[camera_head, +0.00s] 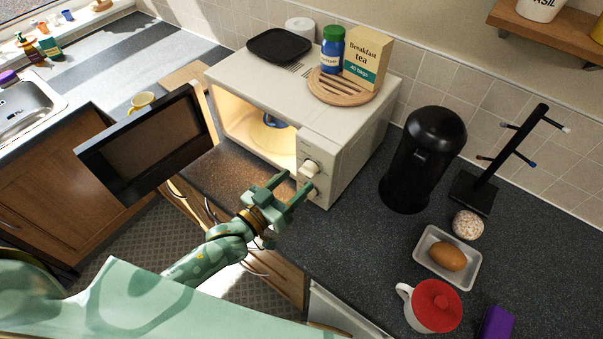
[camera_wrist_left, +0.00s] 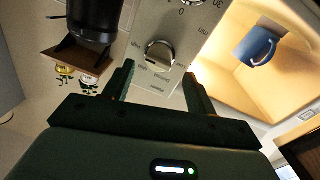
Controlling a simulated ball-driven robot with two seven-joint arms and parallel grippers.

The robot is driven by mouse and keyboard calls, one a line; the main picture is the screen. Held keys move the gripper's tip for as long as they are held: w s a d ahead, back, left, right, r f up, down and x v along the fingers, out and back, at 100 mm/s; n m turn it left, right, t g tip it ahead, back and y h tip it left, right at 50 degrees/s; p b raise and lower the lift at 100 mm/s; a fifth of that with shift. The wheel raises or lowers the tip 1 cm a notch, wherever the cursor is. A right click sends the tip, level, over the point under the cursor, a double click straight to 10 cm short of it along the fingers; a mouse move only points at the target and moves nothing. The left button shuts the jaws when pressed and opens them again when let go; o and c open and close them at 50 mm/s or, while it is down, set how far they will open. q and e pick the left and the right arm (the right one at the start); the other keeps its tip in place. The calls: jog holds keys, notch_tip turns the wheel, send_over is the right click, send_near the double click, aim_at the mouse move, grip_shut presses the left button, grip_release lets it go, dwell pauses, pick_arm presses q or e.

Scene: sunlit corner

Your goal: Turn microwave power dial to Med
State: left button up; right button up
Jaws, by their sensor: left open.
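The cream microwave (camera_head: 336,165) stands on the dark counter with its door (camera_head: 150,145) swung open to the left. Its front panel carries an upper dial (camera_head: 311,167) and a lower dial (camera_head: 309,191). My left gripper (camera_head: 296,183) is open and empty in front of the panel, its fingers pointing at the dials. In the left wrist view a dial (camera_wrist_left: 160,54) lies just beyond the open fingertips (camera_wrist_left: 158,69), between them in the picture. Contact cannot be told. My right gripper is not in view.
A blue item (camera_head: 274,121) is inside the lit microwave. A round board (camera_head: 343,97) with a jar and a tea box (camera_head: 367,58) sits on top, beside a black tray (camera_head: 279,45). A black bin (camera_head: 423,155) and mug tree (camera_head: 475,190) stand to the right.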

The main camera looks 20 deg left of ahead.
aim_at(304, 175)
pick_arm(q)
jog(key=shift+x, duration=1.7)
jog(key=shift+d, duration=0.1)
jog(key=c, duration=1)
jog(key=shift+o, duration=0.2)
